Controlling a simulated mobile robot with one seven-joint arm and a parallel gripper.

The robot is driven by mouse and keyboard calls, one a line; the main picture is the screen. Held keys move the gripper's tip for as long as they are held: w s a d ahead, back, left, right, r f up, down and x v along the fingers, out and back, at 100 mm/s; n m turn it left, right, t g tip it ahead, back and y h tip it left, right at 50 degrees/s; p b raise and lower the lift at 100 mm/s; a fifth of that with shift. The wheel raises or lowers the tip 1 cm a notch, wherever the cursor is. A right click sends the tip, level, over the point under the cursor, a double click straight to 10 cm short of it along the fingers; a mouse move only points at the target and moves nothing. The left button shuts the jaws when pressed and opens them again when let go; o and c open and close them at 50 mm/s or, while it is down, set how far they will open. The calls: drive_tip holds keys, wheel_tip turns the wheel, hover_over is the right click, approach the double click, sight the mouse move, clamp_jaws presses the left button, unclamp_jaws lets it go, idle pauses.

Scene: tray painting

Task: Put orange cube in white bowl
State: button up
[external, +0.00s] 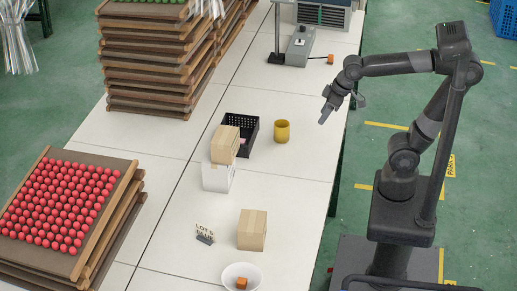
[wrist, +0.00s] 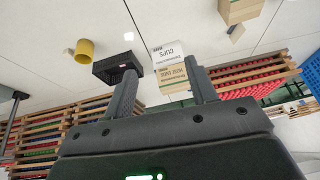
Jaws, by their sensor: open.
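A small orange cube (external: 242,283) shows inside the white bowl (external: 229,271) at the front edge of the white table, low in the external view. The bowl is partly cut off by the picture's lower edge. I cannot make out the cube or the bowl in the wrist view. My gripper (external: 328,108) is above the table's right side, far behind the bowl and beyond the yellow cup. In the wrist view my gripper (wrist: 160,72) has its two fingers wide apart with nothing held between them.
Trays of red balls (external: 60,205) are at the left. A small orange object (external: 331,59) lies near a grey device.

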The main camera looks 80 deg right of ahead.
drive_tip(key=s+d+f, duration=0.2)
drive_tip(key=s+d, duration=0.1)
drive_tip(key=s, duration=0.3)
drive_tip(key=shift+d+f+t+h, duration=0.2)
drive_tip(key=shift+f+t+h, duration=0.1)
drive_tip(key=shift+t, duration=0.1)
idle(0.8)
